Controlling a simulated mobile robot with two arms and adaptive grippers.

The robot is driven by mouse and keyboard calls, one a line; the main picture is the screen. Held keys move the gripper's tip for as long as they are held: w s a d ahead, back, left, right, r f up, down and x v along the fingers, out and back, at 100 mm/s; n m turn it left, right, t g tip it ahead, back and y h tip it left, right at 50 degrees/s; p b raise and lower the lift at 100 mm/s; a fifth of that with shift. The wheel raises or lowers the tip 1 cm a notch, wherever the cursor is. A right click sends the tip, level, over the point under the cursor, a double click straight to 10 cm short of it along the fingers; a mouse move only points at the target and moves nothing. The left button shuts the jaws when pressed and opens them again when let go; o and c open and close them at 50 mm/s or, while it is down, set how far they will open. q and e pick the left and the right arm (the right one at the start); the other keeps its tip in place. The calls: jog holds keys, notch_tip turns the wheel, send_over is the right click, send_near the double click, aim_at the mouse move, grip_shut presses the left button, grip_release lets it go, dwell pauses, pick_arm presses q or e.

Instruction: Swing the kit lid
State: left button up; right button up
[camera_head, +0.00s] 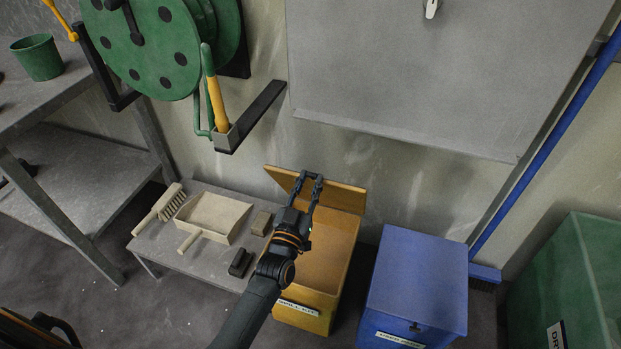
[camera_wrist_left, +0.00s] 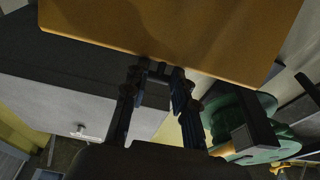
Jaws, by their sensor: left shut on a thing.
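The yellow spill kit box (camera_head: 335,262) stands on the floor with its top open, and its inside shows. Its yellow lid (camera_head: 343,196) is raised at the back, tilted near the wall. My left gripper (camera_head: 311,178) reaches over the box and is shut on the lid's edge. In the left wrist view the lid (camera_wrist_left: 170,30) fills the top, with its edge at the fingertips of my left gripper (camera_wrist_left: 158,75). My right gripper is not in view.
A blue bin (camera_head: 418,280) stands close right of the box, with a green bin (camera_head: 570,280) farther right. A low bench (camera_head: 180,258) on the left holds a brush, a dustpan (camera_head: 212,215) and small blocks. A green reel (camera_head: 150,45) hangs above left.

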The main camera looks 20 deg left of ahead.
pick_arm(q)
jog(key=s+f, duration=0.4)
jog(key=s, duration=0.2)
jog(key=shift+s+a+f, duration=0.15)
jog(key=shift+s+f, duration=0.2)
jog(key=shift+s, duration=0.15)
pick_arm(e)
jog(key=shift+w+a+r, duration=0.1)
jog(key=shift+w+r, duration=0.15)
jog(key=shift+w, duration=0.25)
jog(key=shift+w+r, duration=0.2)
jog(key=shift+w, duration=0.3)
